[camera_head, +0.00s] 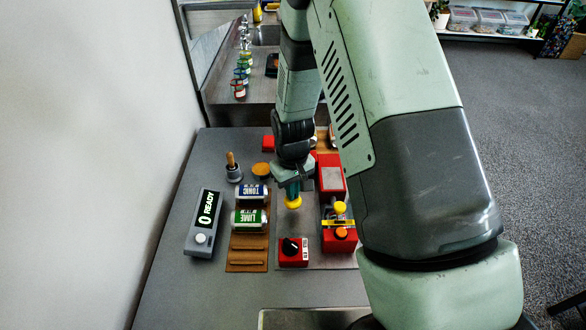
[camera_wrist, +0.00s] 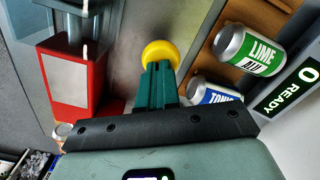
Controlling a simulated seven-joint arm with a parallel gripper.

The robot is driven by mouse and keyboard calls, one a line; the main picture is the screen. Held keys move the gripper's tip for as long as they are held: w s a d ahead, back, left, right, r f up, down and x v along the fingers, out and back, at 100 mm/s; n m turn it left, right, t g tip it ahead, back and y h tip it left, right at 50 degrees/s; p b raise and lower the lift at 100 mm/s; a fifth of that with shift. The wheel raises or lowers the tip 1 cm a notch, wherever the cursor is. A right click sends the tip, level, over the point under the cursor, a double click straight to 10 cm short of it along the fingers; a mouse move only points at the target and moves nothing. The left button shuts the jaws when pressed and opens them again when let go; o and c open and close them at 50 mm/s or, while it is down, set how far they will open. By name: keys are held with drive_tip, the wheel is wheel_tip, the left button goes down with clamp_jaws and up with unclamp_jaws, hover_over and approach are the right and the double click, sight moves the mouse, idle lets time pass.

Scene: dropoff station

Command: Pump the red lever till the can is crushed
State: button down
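My gripper (camera_head: 292,192) points down over the metal plate; its teal fingers lie close together in the wrist view (camera_wrist: 159,68). A round yellow piece (camera_head: 292,203) is right at the fingertips, also in the wrist view (camera_wrist: 158,52). I cannot tell whether it is held or only touched. A red machine with a grey panel (camera_head: 332,180) stands just right of my gripper, and in the wrist view (camera_wrist: 72,85). No red lever or can being crushed is clearly visible; my arm hides part of the machine. A green LIME can (camera_head: 250,219) and a blue TONIC can (camera_head: 252,193) lie on their sides, left of my gripper.
The cans lie on a brown wooden rack (camera_head: 247,255). A grey READY display reading 0 (camera_head: 203,222) stands at left. A red box with a black dial (camera_head: 293,248) is in front. A yellow knob (camera_head: 340,207) and an orange knob (camera_head: 341,233) are at right.

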drive_tip(key=shift+w, duration=0.15)
drive_tip(key=shift+f, duration=1.05)
drive_tip(key=r, duration=0.7)
drive_tip(key=shift+w+r, duration=0.25)
drive_tip(key=shift+w, duration=0.15)
drive_tip(key=shift+s+f, duration=0.2)
drive_tip(key=shift+f, duration=0.45)
drive_tip(key=shift+s+f, duration=0.15)
drive_tip(key=shift+f, duration=0.5)
